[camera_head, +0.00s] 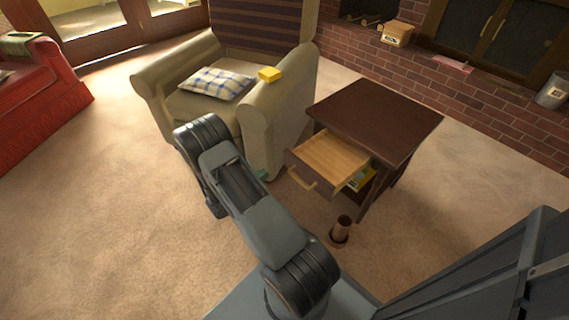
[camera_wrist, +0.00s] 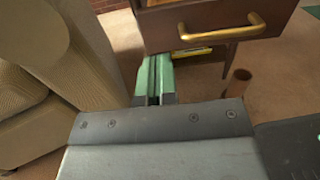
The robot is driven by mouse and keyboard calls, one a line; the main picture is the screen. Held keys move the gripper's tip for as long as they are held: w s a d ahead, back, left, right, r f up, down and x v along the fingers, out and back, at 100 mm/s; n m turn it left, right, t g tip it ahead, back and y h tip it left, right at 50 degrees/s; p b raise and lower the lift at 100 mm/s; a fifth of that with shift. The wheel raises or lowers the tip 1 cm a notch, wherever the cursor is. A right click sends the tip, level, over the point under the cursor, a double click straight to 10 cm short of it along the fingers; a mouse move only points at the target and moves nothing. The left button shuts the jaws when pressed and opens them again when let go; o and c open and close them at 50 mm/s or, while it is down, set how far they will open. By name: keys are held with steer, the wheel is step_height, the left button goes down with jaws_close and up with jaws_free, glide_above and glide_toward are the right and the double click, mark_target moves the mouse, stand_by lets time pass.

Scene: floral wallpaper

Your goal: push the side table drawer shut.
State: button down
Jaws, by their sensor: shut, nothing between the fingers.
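The dark brown side table (camera_head: 375,112) stands right of the armchair in the head view. Its drawer (camera_head: 330,157) is pulled out toward my arm, and its light wooden inside shows. The brass handle (camera_head: 302,178) is on the drawer front; it also shows at the top of the wrist view (camera_wrist: 222,32). My gripper (camera_wrist: 154,62) has green fingers, shut and empty. In the wrist view the fingertips appear just below and left of the drawer front (camera_wrist: 165,25); I cannot tell whether they touch it. In the head view my arm hides most of the gripper.
The beige armchair (camera_head: 280,105) stands close on the left, with a plaid cushion (camera_head: 215,84) and a yellow object (camera_head: 270,74). A brown cylinder (camera_head: 342,228) stands on the carpet before the table. A brick hearth (camera_head: 455,95) lies behind. Carpet at left is clear.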

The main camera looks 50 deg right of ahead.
mark_target(290, 157)
steer(key=d, duration=0.3)
steer(key=d+b, duration=0.1)
steer(key=d, duration=0.2)
steer(key=d+b, duration=0.1)
steer(key=d, duration=0.3)
steer(key=shift+s+d, duration=0.1)
steer(key=shift+s, duration=0.3)
steer(key=shift+d, duration=0.25)
